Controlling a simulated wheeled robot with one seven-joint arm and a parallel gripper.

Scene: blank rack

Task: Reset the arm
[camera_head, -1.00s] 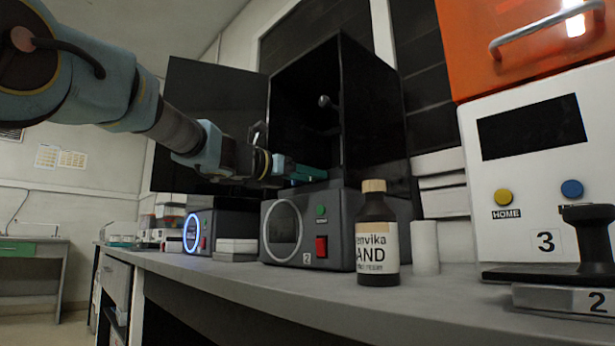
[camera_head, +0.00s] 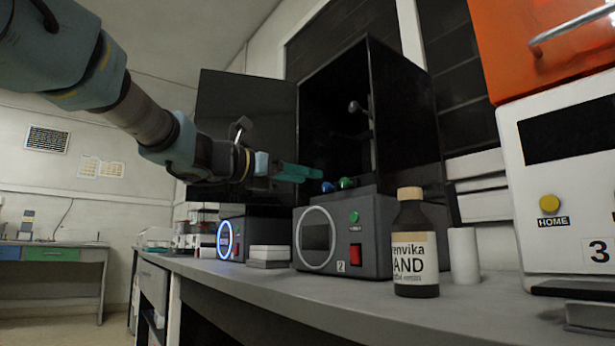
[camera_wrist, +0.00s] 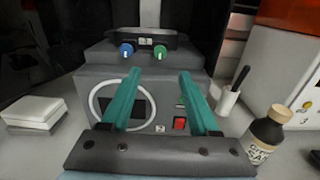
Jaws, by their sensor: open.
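My gripper (camera_head: 318,173) has teal fingers and is raised in front of the open black cabinet of the device numbered 2 (camera_head: 343,236). In the wrist view my gripper (camera_wrist: 157,78) shows its two fingers spread apart with nothing between them. They point at the grey device (camera_wrist: 95,75), which has a blue knob (camera_wrist: 126,50) and a green knob (camera_wrist: 160,52) on top. The knobs lie beyond the fingertips in that view.
A brown bottle (camera_head: 413,240) and a white cylinder (camera_head: 463,255) stand right of the device. White stacked blocks (camera_head: 268,256) lie left of it. The open black door (camera_head: 240,115) is behind my arm. A white machine with an orange top (camera_head: 560,180) stands at the right.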

